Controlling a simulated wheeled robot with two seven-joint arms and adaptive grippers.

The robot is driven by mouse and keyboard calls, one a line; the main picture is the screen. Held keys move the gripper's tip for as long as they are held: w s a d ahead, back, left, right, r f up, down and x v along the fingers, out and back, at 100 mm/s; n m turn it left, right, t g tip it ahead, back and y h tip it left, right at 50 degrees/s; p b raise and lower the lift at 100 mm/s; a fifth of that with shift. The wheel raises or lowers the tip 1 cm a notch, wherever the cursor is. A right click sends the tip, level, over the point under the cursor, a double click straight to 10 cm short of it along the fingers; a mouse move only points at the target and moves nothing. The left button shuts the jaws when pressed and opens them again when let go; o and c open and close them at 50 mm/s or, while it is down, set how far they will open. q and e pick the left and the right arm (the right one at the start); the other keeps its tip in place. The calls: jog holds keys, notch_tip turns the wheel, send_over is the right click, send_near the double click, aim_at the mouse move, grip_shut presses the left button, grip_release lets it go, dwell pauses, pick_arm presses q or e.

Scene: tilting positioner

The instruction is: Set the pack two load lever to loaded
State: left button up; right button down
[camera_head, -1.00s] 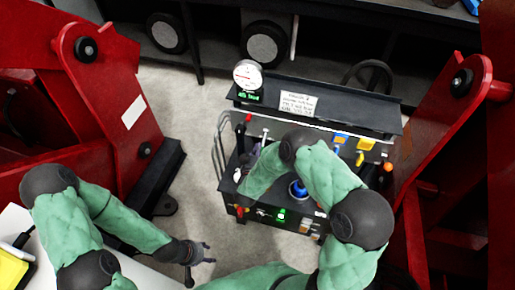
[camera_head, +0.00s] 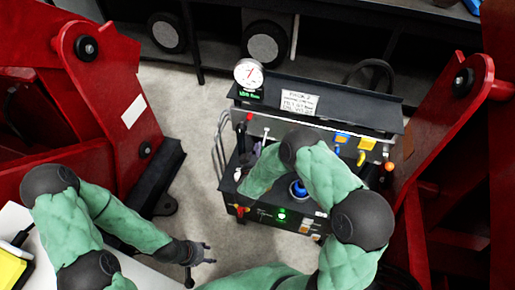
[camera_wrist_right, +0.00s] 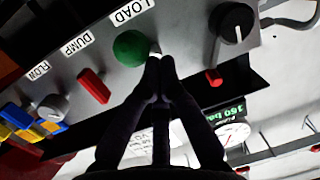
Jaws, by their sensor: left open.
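In the right wrist view, a green ball-shaped knob (camera_wrist_right: 132,47) sits on the grey panel beside the label LOAD (camera_wrist_right: 133,12). My right gripper (camera_wrist_right: 159,62) has its dark fingertips together, right beside the green knob. I cannot tell whether they touch it, and nothing is clearly seen between them. In the head view my right arm covers much of the power pack (camera_head: 330,128), and its fingertips are not clear there. My left gripper (camera_head: 205,252) is open and empty, low and to the left of the pack.
A red DUMP lever (camera_wrist_right: 93,86), a FLOW knob (camera_wrist_right: 52,107) and a black knob (camera_wrist_right: 232,22) are near the green knob. A gauge (camera_head: 249,74) stands at the pack's back left; its green display (camera_wrist_right: 225,112) seems to read 160 bar. Red frames (camera_head: 100,90) flank the pack.

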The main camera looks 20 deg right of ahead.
jog(key=v, duration=1.2)
jog(key=shift+f, duration=0.1)
